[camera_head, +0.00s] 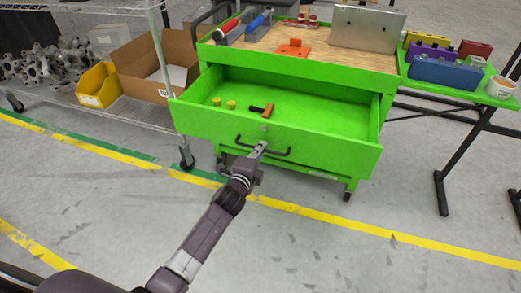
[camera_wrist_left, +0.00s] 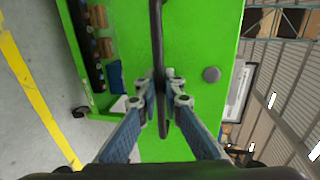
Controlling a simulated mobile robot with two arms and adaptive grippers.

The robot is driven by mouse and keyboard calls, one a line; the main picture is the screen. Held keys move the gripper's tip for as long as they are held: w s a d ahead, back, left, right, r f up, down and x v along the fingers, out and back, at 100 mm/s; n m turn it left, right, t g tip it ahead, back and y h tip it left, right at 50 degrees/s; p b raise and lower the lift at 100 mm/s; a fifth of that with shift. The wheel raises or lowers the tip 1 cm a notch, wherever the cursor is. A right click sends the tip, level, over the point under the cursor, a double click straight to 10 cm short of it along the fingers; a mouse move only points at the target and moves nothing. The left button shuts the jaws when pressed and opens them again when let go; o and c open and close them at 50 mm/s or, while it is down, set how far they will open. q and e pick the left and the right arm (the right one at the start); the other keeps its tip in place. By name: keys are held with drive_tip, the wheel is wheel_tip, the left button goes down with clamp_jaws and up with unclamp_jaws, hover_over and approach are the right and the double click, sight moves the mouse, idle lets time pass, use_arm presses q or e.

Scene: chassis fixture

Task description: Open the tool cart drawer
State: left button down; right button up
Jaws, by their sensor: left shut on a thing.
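The green tool cart's top drawer (camera_head: 330,147) stands pulled out toward me in the head view, with its inside showing. A black bar handle (camera_head: 280,152) is on its front; it also runs upright through the middle of the left wrist view (camera_wrist_left: 157,40). My left gripper (camera_head: 259,150) is at the drawer front with its fingers shut around the handle. In the left wrist view the two fingers (camera_wrist_left: 163,95) sit on either side of the bar. My right gripper is not in view.
Two yellow round pieces and an orange-and-black tool (camera_head: 267,110) lie in the drawer. A wire shelf with a cardboard box (camera_head: 150,70) and yellow bin (camera_head: 98,85) stands left. The floor in front is clear.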

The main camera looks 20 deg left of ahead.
use_arm(q)
drive_tip(key=c, duration=2.1)
unclamp_jaws()
drive_tip(key=v, duration=1.2)
